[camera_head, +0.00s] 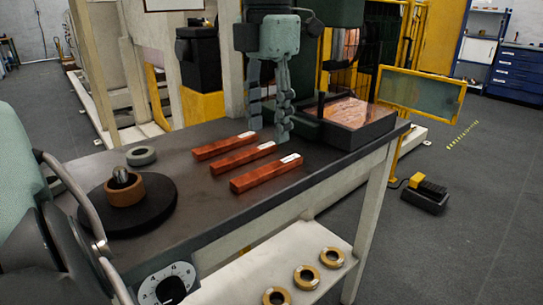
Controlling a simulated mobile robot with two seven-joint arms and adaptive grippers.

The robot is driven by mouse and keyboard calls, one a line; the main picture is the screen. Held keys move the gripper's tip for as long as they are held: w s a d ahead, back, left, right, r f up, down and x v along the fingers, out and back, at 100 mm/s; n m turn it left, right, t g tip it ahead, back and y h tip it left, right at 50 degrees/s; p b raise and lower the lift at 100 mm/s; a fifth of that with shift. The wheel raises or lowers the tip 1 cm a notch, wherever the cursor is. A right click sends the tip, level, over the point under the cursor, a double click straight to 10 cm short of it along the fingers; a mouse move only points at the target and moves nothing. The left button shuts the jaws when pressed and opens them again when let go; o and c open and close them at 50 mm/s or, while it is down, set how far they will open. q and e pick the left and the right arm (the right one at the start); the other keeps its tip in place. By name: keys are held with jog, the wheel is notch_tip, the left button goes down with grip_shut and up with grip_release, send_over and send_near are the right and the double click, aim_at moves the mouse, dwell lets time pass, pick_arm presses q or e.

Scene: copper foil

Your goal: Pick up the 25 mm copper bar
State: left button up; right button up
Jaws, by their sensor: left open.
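Three reddish copper bars lie side by side on the dark bench top: a far bar (220,147), a middle bar (240,160) and a near bar (262,176). Each has a white label at its right end. The print is too small to read, so I cannot tell which bar is the 25 mm one. My left gripper (270,134) points down at the right ends of the far and middle bars as seen here. Its two fingers are apart with nothing between them. I cannot tell its exact height above the bench. My right gripper is not in view.
A green machine with a dark tray (357,137) holding a copper sheet stands right of the gripper. A round black plate (160,210) carries a copper-coloured ring (125,197). A grey-green ring (141,156) lies behind it. Several rings sit on the lower shelf (240,277).

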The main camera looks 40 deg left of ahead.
aim_at(269, 168)
pick_arm(q)
jog(key=shift+w+a+f, duration=0.1)
jog(key=shift+w+a, duration=0.05)
jog(key=shift+w, duration=0.05)
jog(key=shift+f, duration=0.3)
notch_tip(269, 168, down, 7)
jog(key=shift+c, duration=0.4)
grip_shut()
jog(key=shift+w+r, duration=0.1)
